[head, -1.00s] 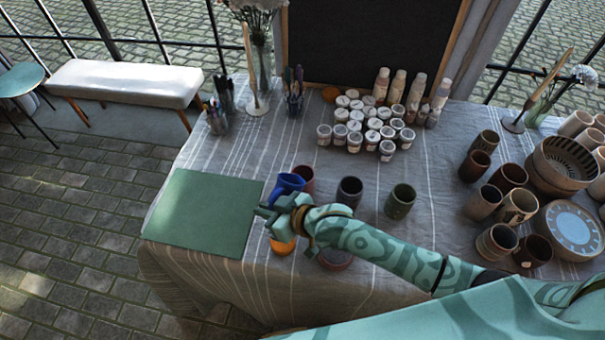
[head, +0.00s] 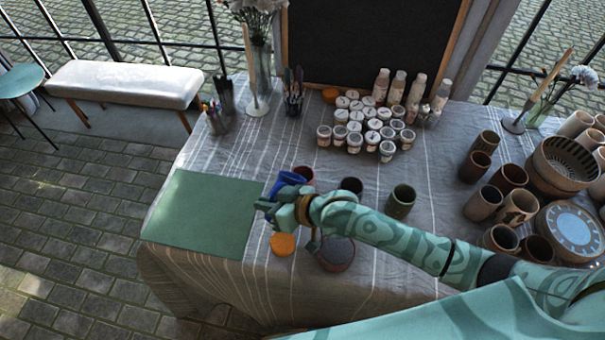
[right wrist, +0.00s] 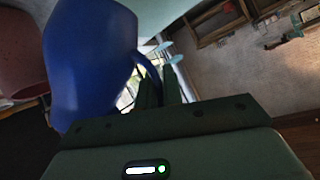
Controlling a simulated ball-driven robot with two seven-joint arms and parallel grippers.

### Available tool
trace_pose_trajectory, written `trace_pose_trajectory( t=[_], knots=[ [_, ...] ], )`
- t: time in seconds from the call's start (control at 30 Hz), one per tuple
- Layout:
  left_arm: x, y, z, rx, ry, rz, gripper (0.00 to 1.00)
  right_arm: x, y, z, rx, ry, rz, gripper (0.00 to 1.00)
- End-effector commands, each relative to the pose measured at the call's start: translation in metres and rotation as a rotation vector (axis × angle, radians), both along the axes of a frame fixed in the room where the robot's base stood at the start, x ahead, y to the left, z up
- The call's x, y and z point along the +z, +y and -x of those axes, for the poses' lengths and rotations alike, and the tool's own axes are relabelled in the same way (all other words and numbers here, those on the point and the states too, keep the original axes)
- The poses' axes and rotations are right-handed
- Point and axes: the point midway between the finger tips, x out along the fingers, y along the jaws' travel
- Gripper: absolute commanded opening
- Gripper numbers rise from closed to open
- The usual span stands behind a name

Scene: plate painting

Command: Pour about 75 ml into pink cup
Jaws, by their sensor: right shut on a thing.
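My right gripper (head: 272,206) is shut on the handle of a blue jug (head: 286,181). The jug fills much of the left of the right wrist view (right wrist: 92,60), its handle between the fingers. It looks tilted in the head view. A reddish-pink cup (head: 306,174) stands just behind and right of the jug, partly hidden by it. A pinkish cup also shows at the left edge of the right wrist view (right wrist: 20,60). The liquid inside the jug and cup cannot be seen. My left gripper is not in view.
A dark cup (head: 351,186) and a green cup (head: 400,201) stand right of the pink cup. An orange round piece (head: 283,244) and a dark-topped pot (head: 336,252) lie near the front. A green mat (head: 200,213) is clear at left. Paint jars (head: 355,141) stand behind.

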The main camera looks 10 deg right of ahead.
Motion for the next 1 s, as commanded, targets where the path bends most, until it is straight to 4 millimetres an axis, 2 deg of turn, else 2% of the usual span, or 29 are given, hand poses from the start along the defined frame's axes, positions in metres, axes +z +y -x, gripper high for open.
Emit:
trace_pose_trajectory(
  t=[1.0],
  knots=[
    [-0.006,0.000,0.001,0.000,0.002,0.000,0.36,0.015,-0.003,-0.005,0.002,0.084,-0.075,0.00]
  ],
)
